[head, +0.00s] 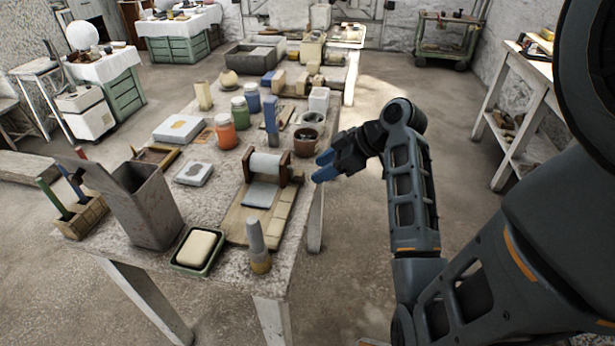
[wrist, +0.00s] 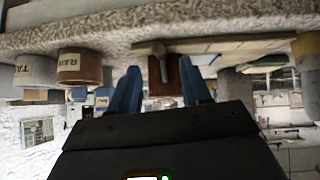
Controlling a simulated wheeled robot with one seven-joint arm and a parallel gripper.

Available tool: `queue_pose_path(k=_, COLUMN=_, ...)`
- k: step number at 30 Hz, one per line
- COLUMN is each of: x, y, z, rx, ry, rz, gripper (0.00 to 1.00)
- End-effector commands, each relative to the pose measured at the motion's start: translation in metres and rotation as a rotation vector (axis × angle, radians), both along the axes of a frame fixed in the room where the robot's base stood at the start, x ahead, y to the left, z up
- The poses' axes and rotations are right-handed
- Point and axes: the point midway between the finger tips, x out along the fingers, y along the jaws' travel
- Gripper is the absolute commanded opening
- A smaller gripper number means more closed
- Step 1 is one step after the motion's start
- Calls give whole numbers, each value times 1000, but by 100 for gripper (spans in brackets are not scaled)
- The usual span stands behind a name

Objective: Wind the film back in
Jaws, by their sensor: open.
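A roll of pale blue-grey film (head: 266,163) sits between two dark wooden end posts on a wooden board (head: 240,225). A length of the film (head: 260,195) hangs from the roll and lies flat on the board. My gripper (head: 324,165) is open and empty, just off the table's right edge beside the holder, with its blue fingers pointing at it. The wrist view, which looks upside down, shows my gripper (wrist: 160,72) with a brown end post (wrist: 188,75) and a small greyish crank-like piece (wrist: 152,48) ahead between the fingers. I cannot tell whether they touch.
A brown pot (head: 306,141) stands just behind the holder near the table edge. A grey-topped tool (head: 257,245) stands at the board's front corner, beside a soap dish (head: 198,250). A tall metal bin (head: 145,205) is at left.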

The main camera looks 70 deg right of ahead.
Motion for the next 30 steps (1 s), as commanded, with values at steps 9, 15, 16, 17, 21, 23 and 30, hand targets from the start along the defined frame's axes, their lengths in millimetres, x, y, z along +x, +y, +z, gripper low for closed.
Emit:
queue_pose_path(k=9, x=31, y=0, z=-31, rx=1, ry=1, rz=-1, gripper=48)
queue_pose_path(k=15, x=37, y=0, z=-37, rx=-1, ry=1, rz=-1, gripper=48)
queue_pose_path(k=16, x=37, y=0, z=-37, rx=-1, ry=1, rz=-1, gripper=48)
queue_pose_path(k=17, x=37, y=0, z=-37, rx=-1, ry=1, rz=-1, gripper=48)
queue_pose_path(k=21, x=37, y=0, z=-37, rx=0, ry=1, rz=-1, gripper=48)
queue_pose_path(k=23, x=37, y=0, z=-37, rx=0, ry=1, rz=-1, gripper=42)
queue_pose_path(k=30, x=37, y=0, z=-37, rx=0, ry=1, rz=-1, gripper=19)
